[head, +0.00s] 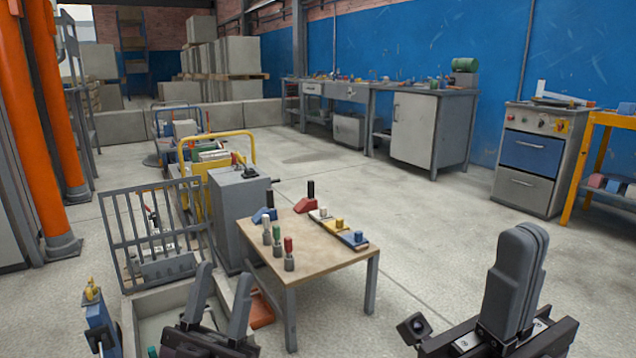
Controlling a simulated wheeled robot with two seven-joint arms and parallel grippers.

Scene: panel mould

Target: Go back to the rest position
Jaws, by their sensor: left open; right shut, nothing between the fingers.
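My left gripper (222,305) is at the bottom, left of the middle, with its two dark fingers apart and nothing between them. It is in front of a grey panel mould frame and to the left of the small table. My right gripper (515,275) is at the bottom right, fingers pointing up and pressed together, holding nothing. It is over bare floor to the right of the table. Both arms are mostly out of the picture below.
A small wooden table (258,240) carries several coloured tools and blocks. A barred grey rack (118,238) and a grey cabinet (228,205) stand left of it. A drawer cabinet (518,183) and yellow shelf (583,160) stand right. The floor (420,225) between is clear.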

